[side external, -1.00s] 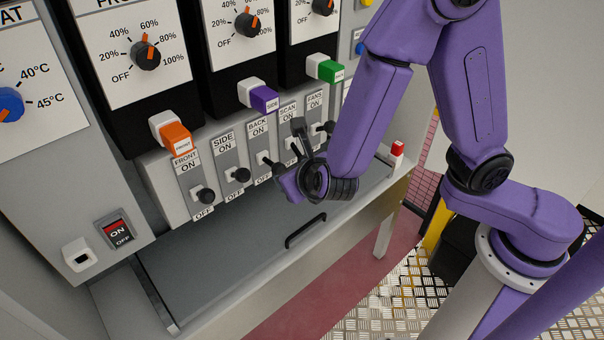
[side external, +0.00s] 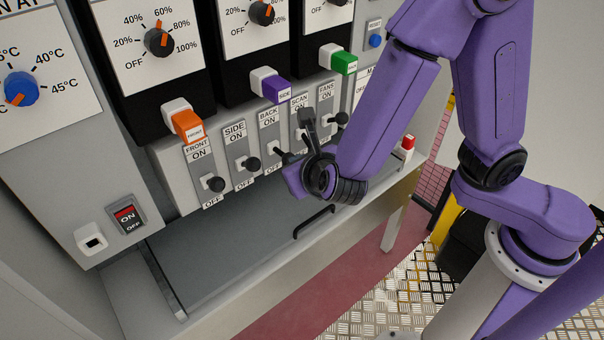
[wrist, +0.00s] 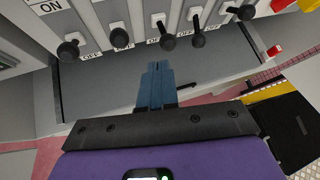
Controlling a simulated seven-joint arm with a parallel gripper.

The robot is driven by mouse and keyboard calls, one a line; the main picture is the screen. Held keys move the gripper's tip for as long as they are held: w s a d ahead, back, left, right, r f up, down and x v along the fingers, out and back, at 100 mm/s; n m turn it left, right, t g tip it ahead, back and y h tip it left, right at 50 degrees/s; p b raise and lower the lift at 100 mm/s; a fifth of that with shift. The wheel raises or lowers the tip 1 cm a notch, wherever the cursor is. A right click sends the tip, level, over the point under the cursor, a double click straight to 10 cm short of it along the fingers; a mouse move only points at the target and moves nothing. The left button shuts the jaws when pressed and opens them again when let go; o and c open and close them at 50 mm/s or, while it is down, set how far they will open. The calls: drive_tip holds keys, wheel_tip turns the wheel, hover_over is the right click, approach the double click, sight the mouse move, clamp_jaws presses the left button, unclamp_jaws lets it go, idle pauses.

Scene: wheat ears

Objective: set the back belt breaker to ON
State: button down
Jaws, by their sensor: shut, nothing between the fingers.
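The back belt breaker is a black-knobbed lever (side external: 281,157) under the BACK ON label (side external: 269,120). Its lever also shows in the wrist view (wrist: 167,42), tilted down toward the OFF label. My gripper (side external: 306,116) is shut and empty, its dark fingers pointing up in front of the panel. In the wrist view the closed fingertips (wrist: 155,68) lie just below the back lever's knob. A small gap seems to separate them; contact is hard to judge.
The front breaker (side external: 214,184) and side breaker (side external: 252,163) are to the left, the fans breaker (side external: 341,118) to the right. Coloured switches, such as the purple SIDE one (side external: 276,91), jut out above. A grey ledge with a black handle (side external: 314,221) lies below.

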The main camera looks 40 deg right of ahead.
drive_tip(key=w+a+f+t, duration=0.3)
drive_tip(key=w, duration=0.3)
drive_tip(key=m+t, duration=0.3)
drive_tip(key=t, duration=0.7)
approach(284, 156)
drive_tip(key=w+f, duration=0.4)
drive_tip(key=shift+w+d+r, duration=0.1)
drive_tip(key=shift+d+r, duration=0.2)
drive_tip(key=shift+r, duration=0.35)
drive_tip(key=shift+w+d+r, duration=0.15)
drive_tip(key=shift+d+r, duration=0.1)
drive_tip(key=shift+r, duration=0.4)
drive_tip(key=shift+w+d+r, duration=0.1)
drive_tip(key=shift+d+r, duration=0.2)
drive_tip(key=shift+r, duration=0.3)
drive_tip(key=shift+r, duration=0.1)
